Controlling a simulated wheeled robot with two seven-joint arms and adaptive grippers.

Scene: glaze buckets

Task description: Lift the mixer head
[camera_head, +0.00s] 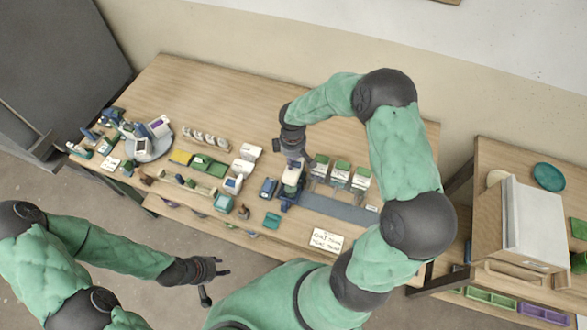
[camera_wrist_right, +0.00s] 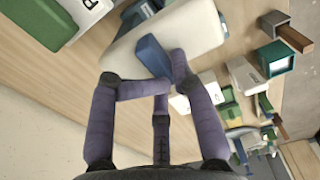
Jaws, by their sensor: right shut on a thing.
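The mixer stands near the middle of the wooden table in the head view, with a white head (camera_head: 292,173) over a blue base (camera_head: 289,197). My right gripper (camera_head: 294,158) reaches down onto its head from above. In the right wrist view the large white head (camera_wrist_right: 190,32) carries a blue piece (camera_wrist_right: 152,57). The purple fingers of my right gripper (camera_wrist_right: 148,84) close around this end of the head; the exact contact is partly hidden. My left gripper (camera_head: 215,283) hangs in front of the table, its fingers apart and empty.
Three white buckets with green tops (camera_head: 341,170) stand just right of the mixer. A grey mat (camera_head: 345,208) and a written card (camera_head: 326,240) lie in front. Small items crowd the table's left. A side table at right holds a large white box (camera_head: 535,228).

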